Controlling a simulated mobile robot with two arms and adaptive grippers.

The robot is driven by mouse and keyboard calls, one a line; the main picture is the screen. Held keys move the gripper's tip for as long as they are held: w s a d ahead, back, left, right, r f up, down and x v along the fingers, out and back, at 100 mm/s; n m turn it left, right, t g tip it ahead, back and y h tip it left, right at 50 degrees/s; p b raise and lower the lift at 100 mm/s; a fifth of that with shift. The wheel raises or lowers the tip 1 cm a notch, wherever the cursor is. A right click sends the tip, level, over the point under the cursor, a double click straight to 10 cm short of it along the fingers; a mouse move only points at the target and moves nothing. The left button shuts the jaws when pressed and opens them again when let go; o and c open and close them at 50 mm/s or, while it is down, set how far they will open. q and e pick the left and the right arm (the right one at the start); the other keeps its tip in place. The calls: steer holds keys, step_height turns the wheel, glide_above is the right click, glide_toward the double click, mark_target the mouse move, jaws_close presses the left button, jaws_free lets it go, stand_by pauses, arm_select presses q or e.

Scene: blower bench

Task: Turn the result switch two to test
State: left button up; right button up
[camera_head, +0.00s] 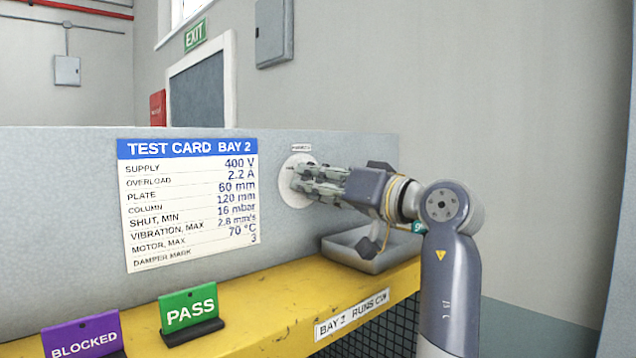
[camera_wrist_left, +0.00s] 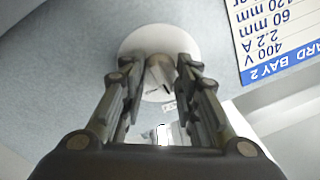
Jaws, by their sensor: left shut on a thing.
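The switch is a round white dial plate (camera_head: 292,164) on the grey upright panel, with a small label above it. Its grey knob shows in the left wrist view (camera_wrist_left: 158,75), in front of the white disc (camera_wrist_left: 140,42). My left gripper (camera_head: 300,180) is at the dial, its two fingers on either side of the knob and shut on it. The fingers cover most of the knob in the head view. I cannot read the switch markings or tell which position it points to. My right gripper is in neither view.
A test card (camera_head: 190,200) is on the panel left of the switch. A grey metal tray (camera_head: 345,262) sits below my left wrist on the yellow bench edge (camera_head: 270,300). Green PASS (camera_head: 190,306) and purple BLOCKED (camera_head: 82,338) signs stand at the front left.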

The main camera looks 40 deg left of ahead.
arm_select(q)
steer(key=shift+r+m, duration=0.1)
steer(key=shift+m, duration=0.2)
steer(key=o, duration=1.1)
steer(key=shift+a, duration=0.25)
steer(key=d, duration=0.7)
steer(key=shift+s+d+f, duration=0.1)
steer(key=shift+d+f, duration=0.15)
steer(key=shift+f, duration=0.1)
steer(key=shift+a, duration=0.1)
